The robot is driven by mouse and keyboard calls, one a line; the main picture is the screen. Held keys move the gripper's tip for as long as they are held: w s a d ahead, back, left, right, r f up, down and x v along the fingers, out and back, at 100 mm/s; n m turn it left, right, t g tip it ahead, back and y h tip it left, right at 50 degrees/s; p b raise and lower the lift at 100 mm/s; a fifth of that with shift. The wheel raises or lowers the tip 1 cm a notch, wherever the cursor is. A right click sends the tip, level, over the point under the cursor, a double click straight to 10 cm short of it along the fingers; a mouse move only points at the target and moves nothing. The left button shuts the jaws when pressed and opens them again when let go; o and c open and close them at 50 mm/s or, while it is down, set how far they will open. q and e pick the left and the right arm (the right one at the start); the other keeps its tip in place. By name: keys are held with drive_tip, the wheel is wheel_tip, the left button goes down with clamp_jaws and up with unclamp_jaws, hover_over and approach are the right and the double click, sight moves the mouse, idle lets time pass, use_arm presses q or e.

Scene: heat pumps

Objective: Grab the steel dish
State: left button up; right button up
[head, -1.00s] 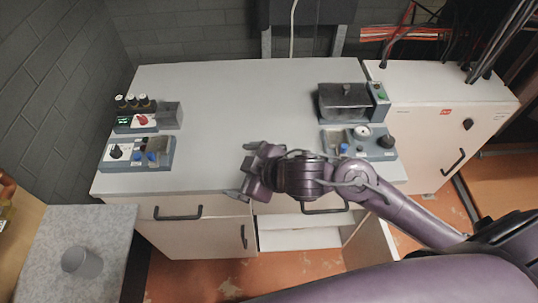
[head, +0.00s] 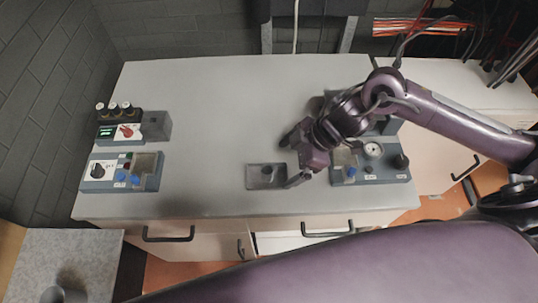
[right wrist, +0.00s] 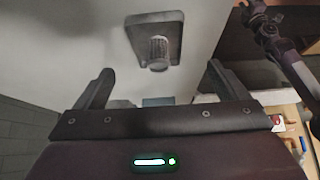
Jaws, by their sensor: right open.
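The steel dish (head: 266,176) is a small grey rectangular dish lying on the light worktop near its front edge, with a small dark round part in it. In the right wrist view the dish (right wrist: 135,32) lies beyond the fingers, with a grey cylinder-like piece (right wrist: 158,52) at its near end. My right gripper (head: 290,162) is open, just to the right of the dish in the head view. In the right wrist view its fingers (right wrist: 158,74) are spread with nothing between them. Whether a fingertip touches the dish cannot be told. My left gripper is not in view.
Control units with knobs (head: 120,172) and (head: 132,127) stand at the worktop's left. Another unit (head: 373,160) stands right of my gripper; one behind is partly hidden by my arm. The worktop's middle (head: 215,105) is clear. A grey cup (head: 60,294) stands on a side table.

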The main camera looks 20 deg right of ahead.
sight(272, 171)
drive_tip(key=shift+w+d, duration=0.1)
drive_tip(key=shift+w, duration=0.15)
drive_tip(key=shift+w+f, duration=0.1)
drive_tip(key=shift+f, duration=0.2)
drive_tip(key=x, duration=0.1)
drive_tip(key=p+x, duration=0.1)
drive_tip(key=x, duration=0.2)
drive_tip(key=shift+s+a, duration=0.3)
drive_tip(key=shift+a, duration=0.05)
drive_tip(key=shift+p+x, duration=0.3)
drive_tip(key=shift+x, duration=0.8)
drive_tip(key=shift+w+f, duration=0.25)
drive_tip(key=shift+f, duration=0.05)
drive_tip(key=c, duration=1.1)
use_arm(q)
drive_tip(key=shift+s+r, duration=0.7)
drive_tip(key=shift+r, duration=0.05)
use_arm(e)
drive_tip(key=shift+c, duration=0.4)
drive_tip(key=shift+r, duration=0.15)
